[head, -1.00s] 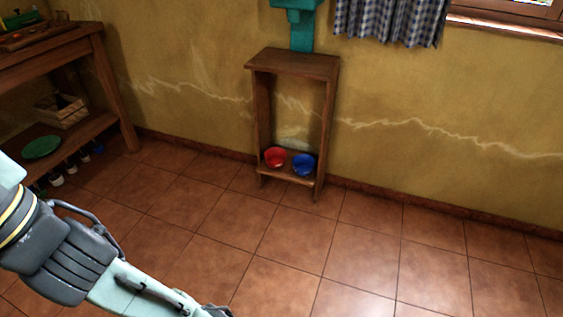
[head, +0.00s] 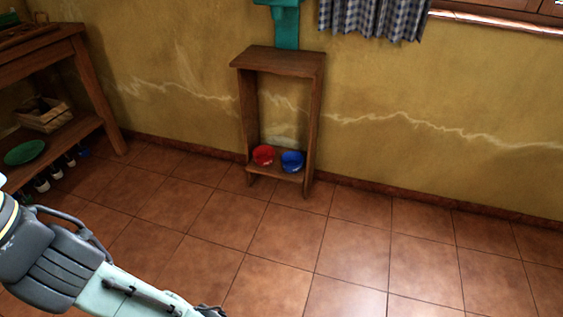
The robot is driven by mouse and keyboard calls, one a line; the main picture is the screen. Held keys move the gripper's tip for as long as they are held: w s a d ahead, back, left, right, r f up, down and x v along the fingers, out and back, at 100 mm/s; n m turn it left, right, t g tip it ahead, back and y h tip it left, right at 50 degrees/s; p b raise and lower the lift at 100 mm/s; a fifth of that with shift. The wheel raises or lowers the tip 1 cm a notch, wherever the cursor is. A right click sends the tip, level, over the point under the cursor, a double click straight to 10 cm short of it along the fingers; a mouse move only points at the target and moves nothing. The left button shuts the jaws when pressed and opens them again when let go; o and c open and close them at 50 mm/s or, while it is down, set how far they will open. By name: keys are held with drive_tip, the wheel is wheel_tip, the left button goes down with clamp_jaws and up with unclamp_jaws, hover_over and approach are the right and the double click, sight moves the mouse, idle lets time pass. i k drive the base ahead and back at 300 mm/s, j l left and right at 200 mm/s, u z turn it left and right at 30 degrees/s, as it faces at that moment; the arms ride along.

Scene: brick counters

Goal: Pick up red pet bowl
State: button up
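The red pet bowl (head: 263,155) sits on the low shelf of a narrow wooden stand against the yellow wall. A blue bowl (head: 292,161) sits close on its right on the same shelf. My arm enters from the lower left, well short of the stand. Only a dark part of my gripper (head: 210,311) shows at the bottom edge. Its fingers are mostly cut off, so I cannot see whether it is open or shut.
The wooden stand (head: 279,60) has side panels and a top board above the bowls. A wooden workbench (head: 88,85) stands at the left, with a green plate (head: 25,152) and a crate (head: 43,115) on its lower shelf. The tiled floor (head: 330,240) before the stand is clear.

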sight(263, 156)
drive_tip(key=u, duration=0.55)
drive_tip(key=i+l+u, duration=0.1)
drive_tip(key=u, duration=0.3)
drive_tip(key=i+l+u, duration=0.1)
drive_tip(key=l+u, duration=0.5)
drive_tip(key=u, duration=0.2)
drive_tip(key=l+u, duration=0.25)
drive_tip(key=l, duration=0.35)
drive_tip(key=l+u, duration=0.3)
drive_tip(key=l, duration=0.25)
drive_tip(key=k+l, duration=0.1)
drive_tip(key=l, duration=1.25)
drive_tip(key=i+l, duration=0.1)
drive_tip(key=l, duration=0.3)
drive_tip(key=i+l, duration=0.1)
drive_tip(key=l, duration=0.3)
drive_tip(key=i+u, duration=0.05)
